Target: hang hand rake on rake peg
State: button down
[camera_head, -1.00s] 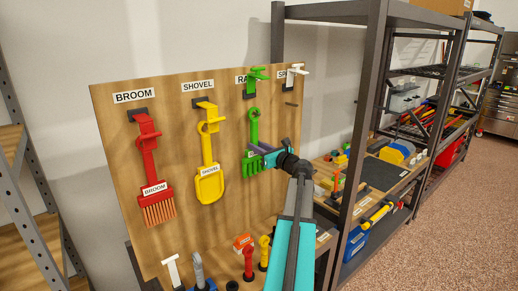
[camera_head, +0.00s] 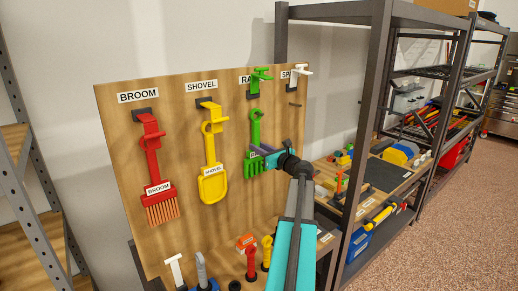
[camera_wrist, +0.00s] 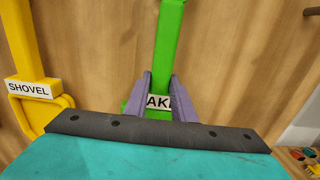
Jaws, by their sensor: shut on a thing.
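The green hand rake (camera_head: 255,128) is upright in front of the wooden pegboard, ring end up and tines down. My gripper (camera_head: 258,152) is shut on it low down, around the label just above the tines. In the wrist view my gripper's two purple fingers (camera_wrist: 158,98) press on both sides of the rake (camera_wrist: 169,40), partly covering its label. The green rake peg (camera_head: 260,75) is on the board under the RAKE sign, above the rake's ring. The ring appears below the peg and apart from it; depth between rake and board is hard to tell.
The yellow shovel (camera_head: 212,160) and red broom (camera_head: 153,165) hang on their pegs to the left. A white peg (camera_head: 299,74) is on the right, beside a dark shelf post (camera_head: 366,130). Several upright tools stand on the bench below the board (camera_head: 120,110).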

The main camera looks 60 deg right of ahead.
jog(key=c, duration=1.4)
grip_release()
jog(key=shift+s, duration=0.1)
jog(key=b+v, duration=0.3)
jog(key=v, duration=1)
jog(key=shift+s+a+b, duration=0.2)
jog(key=shift+s+b, duration=0.1)
